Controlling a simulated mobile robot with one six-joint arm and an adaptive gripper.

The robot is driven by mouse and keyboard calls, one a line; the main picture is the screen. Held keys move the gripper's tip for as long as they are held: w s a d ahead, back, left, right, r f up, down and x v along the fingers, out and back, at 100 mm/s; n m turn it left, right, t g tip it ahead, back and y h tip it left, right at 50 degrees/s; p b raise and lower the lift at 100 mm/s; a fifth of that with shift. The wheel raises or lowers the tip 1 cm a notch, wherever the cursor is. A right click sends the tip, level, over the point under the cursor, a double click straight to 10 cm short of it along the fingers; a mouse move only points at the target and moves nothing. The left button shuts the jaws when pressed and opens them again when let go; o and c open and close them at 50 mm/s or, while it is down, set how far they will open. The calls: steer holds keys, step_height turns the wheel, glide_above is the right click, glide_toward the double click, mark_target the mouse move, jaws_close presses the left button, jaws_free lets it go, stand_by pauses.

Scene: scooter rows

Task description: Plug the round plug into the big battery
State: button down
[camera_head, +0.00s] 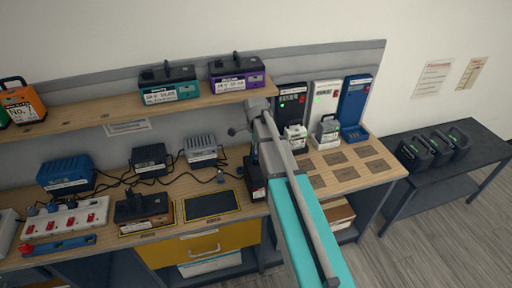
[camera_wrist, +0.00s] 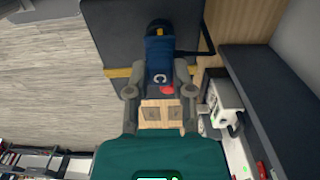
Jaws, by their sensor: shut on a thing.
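My gripper (camera_wrist: 160,92) shows in the wrist view with its fingers shut on a blue piece (camera_wrist: 158,48). The piece has a white letter C, a red spot and a rounded dark end; I cannot tell whether it is the round plug. In the head view my arm hides most of the gripper, and a dark block with a pale label (camera_head: 256,182) shows just below it. A small dark plug (camera_head: 221,175) lies on the bench on a cable.
Chargers (camera_head: 67,173) and a white power strip (camera_head: 64,218) with red switches stand on the bench among loose cables. An empty dark pad (camera_head: 212,205) lies left of my arm. A shelf (camera_head: 120,112) overhangs the bench. A dark side table (camera_head: 425,180) stands at right.

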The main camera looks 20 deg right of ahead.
steer(key=shift+f+b, duration=0.95)
steer(key=shift+f, duration=0.05)
stand_by(0.8)
steer(key=shift+c, duration=2.1)
jaws_free()
steer(key=shift+r, duration=0.2)
step_height(320, 180, up, 9)
steer(key=p, duration=0.9)
steer(key=shift+w+a+f+b, duration=0.25)
steer(key=shift+a+f+b, duration=0.3)
steer(key=shift+f, duration=0.2)
steer(key=w+a+f+b, duration=0.2)
steer(key=a+f+b, duration=0.6)
steer(key=a, duration=0.2)
steer(key=w+a+f+b, duration=0.2)
steer(key=a+f+b, duration=0.6)
steer(key=a, duration=0.3)
steer(key=shift+w+a, duration=0.15)
steer(key=shift+w, duration=0.15)
steer(key=shift+s, duration=0.1)
